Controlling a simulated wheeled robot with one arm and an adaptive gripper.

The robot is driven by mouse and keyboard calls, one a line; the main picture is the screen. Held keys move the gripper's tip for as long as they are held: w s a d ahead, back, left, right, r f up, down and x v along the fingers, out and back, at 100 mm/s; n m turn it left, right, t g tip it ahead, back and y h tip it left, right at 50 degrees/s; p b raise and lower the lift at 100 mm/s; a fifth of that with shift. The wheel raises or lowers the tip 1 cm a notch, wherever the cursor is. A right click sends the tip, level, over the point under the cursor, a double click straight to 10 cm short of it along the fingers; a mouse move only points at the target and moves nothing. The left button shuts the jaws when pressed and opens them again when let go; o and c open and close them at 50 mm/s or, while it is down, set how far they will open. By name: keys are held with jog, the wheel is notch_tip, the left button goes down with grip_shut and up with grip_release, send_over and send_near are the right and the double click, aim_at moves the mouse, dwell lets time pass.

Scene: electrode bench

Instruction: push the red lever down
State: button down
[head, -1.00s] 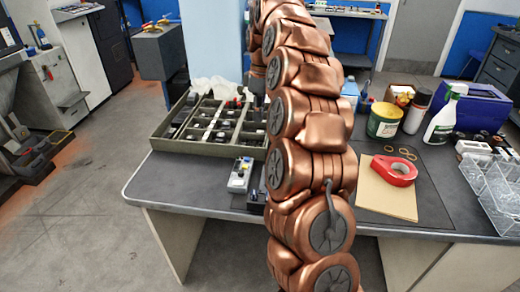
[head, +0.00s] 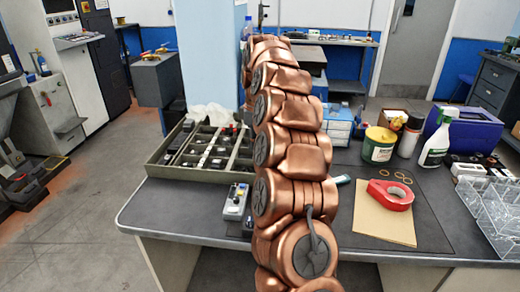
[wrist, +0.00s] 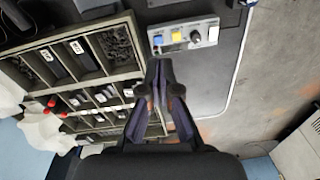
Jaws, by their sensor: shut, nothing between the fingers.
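I cannot make out a red lever for certain in either view. A small grey control box (head: 236,202) lies on the bench just left of my arm. In the wrist view the control box (wrist: 183,36) shows a white, a yellow and a blue part and a black knob. My gripper (wrist: 160,66) is shut and empty, its tips below the box's left part in the picture; I cannot tell the height gap. In the head view my gripper is hidden behind my arm.
A divided tray (head: 202,152) stands left of the box; red knobs (wrist: 52,103) show among its contents.

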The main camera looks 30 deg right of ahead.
notch_tip(320, 180, down, 10)
jog(key=s+d+p, duration=0.1)
jog(key=s+d, duration=0.1)
jog(key=s, duration=0.1)
jog(key=shift+p, duration=0.3)
dwell(0.4)
